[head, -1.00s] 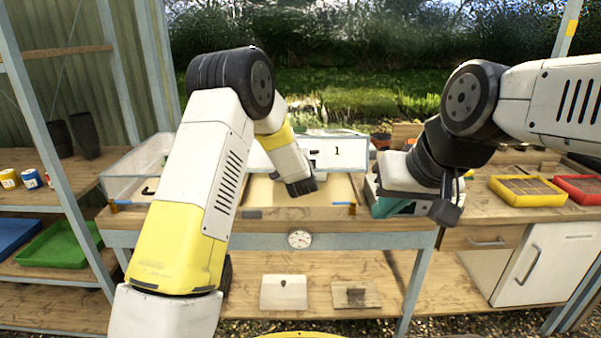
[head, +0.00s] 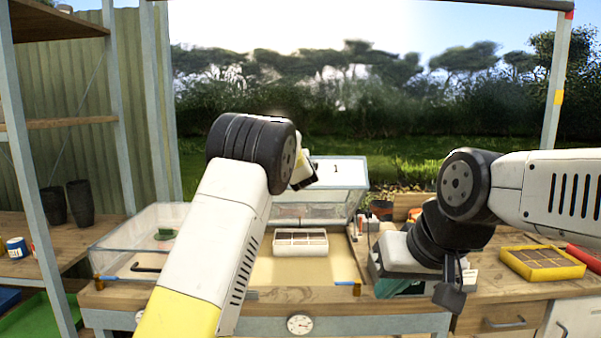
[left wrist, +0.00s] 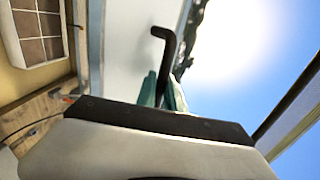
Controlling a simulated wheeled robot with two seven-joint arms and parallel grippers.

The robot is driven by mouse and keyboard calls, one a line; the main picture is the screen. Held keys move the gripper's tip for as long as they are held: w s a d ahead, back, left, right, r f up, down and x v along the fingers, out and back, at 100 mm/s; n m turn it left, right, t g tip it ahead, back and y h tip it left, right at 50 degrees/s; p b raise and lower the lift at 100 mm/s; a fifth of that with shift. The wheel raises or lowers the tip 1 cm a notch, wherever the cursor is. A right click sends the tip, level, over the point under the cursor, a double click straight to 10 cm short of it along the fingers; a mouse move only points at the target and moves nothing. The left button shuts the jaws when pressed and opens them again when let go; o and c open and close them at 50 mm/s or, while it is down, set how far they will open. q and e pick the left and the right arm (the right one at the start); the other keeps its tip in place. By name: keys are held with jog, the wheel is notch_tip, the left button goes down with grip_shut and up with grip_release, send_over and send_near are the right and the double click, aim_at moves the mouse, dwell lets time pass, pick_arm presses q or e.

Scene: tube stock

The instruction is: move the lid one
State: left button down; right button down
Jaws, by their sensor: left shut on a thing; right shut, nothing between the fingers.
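Lid one, a pale panel marked "1" (head: 338,188), is tilted up at the back of the bench frame. It also shows in the left wrist view (left wrist: 125,45). A dark bent handle (left wrist: 163,42) rises beside it there. My left gripper (left wrist: 160,92) has teal fingers shut on the handle. In the head view my left arm mostly hides that gripper (head: 302,176). Under the raised lid, a white divided tray (head: 300,248) sits on the tan bed. My right gripper (head: 398,288) is low at the bench's right end, shut and empty; its fingertips are partly hidden.
A second clear cover (head: 115,255) lies over the left compartment, with a dark handle. A yellow tray (head: 543,263) is on the right bench. Dark pots (head: 80,203) stand on the left shelf. A dial (head: 300,324) is on the front rail.

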dwell(0.3)
pick_arm(q)
jog(key=c, duration=1.5)
grip_release()
jog(key=shift+s+r, duration=0.2)
jog(key=shift+s, duration=1.75)
jog(key=shift+s+r, duration=0.15)
jog(key=shift+s, duration=1.8)
jog(key=shift+a, duration=0.1)
jog(key=s+a+n+g+h, duration=0.2)
jog(key=s+a+n+g, duration=0.15)
jog(key=s, duration=0.55)
jog(key=s+a+n+g+h, duration=0.2)
jog(key=s+a+n, duration=0.3)
jog(key=s, duration=0.4)
jog(key=s+a+f+n+g, duration=0.1)
jog(key=s+a+f+n, duration=0.1)
jog(key=s, duration=0.8)
jog(key=s+a+f+n+g+y, duration=0.1)
jog(key=s+f+n, duration=0.3)
jog(key=s, duration=0.6)
jog(key=s+a+f+n+g, duration=0.3)
jog(key=s, duration=0.7)
jog(key=shift+s+y, duration=0.3)
jog(key=shift+y, duration=0.1)
